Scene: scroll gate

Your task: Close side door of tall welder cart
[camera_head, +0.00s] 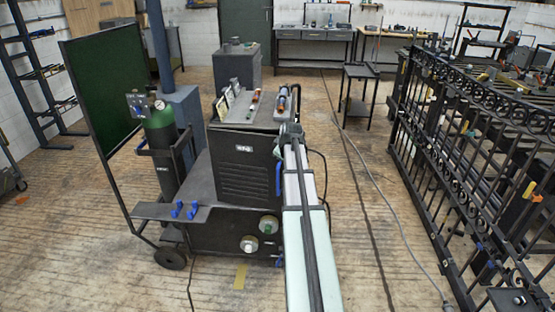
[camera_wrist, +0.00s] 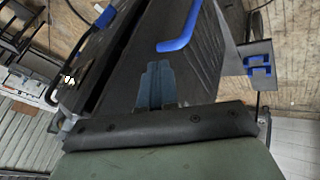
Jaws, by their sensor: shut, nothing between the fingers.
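The tall welder cart (camera_head: 232,165) stands in the middle of the head view, with a dark louvred housing. A blue handle (camera_head: 278,178) is at its right edge, beside my arm. The wrist view shows a blue bent handle (camera_wrist: 185,35) near a dark ribbed panel (camera_wrist: 200,62), which looks like the side door. How far the door stands open I cannot tell. My gripper (camera_wrist: 155,68) is shut and empty, its fingertips close to the dark panel and below the handle. I cannot tell whether they touch. In the head view the end of my arm hides the fingers.
A green gas cylinder (camera_head: 161,140) and a green screen (camera_head: 103,85) are on the cart's left. Black iron gates (camera_head: 450,170) stand at the right. A small dark trolley (camera_head: 357,95) is behind. A cable (camera_head: 385,195) crosses the open wooden floor between cart and gates.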

